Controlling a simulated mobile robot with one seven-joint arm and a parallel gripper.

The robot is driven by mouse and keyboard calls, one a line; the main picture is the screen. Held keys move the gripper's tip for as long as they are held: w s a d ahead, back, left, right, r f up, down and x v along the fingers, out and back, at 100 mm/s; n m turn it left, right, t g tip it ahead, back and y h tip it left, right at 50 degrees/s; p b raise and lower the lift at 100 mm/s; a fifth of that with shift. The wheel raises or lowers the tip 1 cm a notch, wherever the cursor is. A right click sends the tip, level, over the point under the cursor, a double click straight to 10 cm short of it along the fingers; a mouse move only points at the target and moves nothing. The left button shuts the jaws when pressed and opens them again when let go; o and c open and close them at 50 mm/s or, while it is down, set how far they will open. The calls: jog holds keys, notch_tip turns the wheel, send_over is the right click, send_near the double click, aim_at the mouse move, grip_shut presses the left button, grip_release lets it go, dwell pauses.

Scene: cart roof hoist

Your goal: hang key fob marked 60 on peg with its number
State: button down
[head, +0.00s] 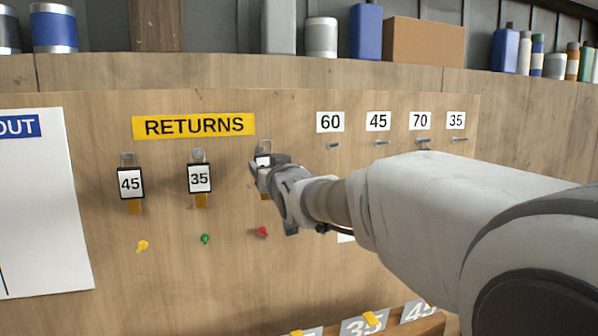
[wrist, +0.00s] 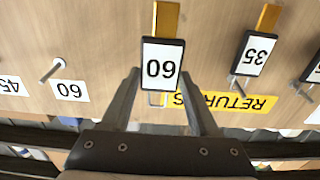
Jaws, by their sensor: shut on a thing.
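The key fob marked 60 (wrist: 162,63) is a black-framed white tag with a yellow strip; it appears upside down in the wrist view. My gripper (wrist: 161,76) is shut on it, one finger at each side. In the head view my gripper (head: 262,168) is at the board under the RETURNS sign, hiding most of the fob. Whether its loop is still on a returns hook cannot be told. The peg marked 60 (head: 333,146) is bare, up and right of my gripper, below its number plate (head: 330,121); it also shows in the wrist view (wrist: 51,71).
Fobs 45 (head: 131,183) and 35 (head: 200,178) hang left of my gripper. Pegs 45 (head: 382,142), 70 (head: 423,141) and 35 (head: 459,139) are right of peg 60. Small yellow, green and red pieces (head: 262,231) sit on the board below. A shelf with cans runs above.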

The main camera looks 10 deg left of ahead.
jog(key=shift+s+d+r, duration=0.1)
jog(key=shift+s+d, duration=0.1)
jog(key=shift+s, duration=0.2)
jog(key=shift+s+b, duration=0.1)
jog(key=shift+b, duration=0.2)
jog(key=b+v, duration=0.1)
jog(key=v, duration=0.3)
jog(key=shift+s+d+b, duration=0.2)
jog(key=shift+s+b, duration=0.15)
dwell(0.3)
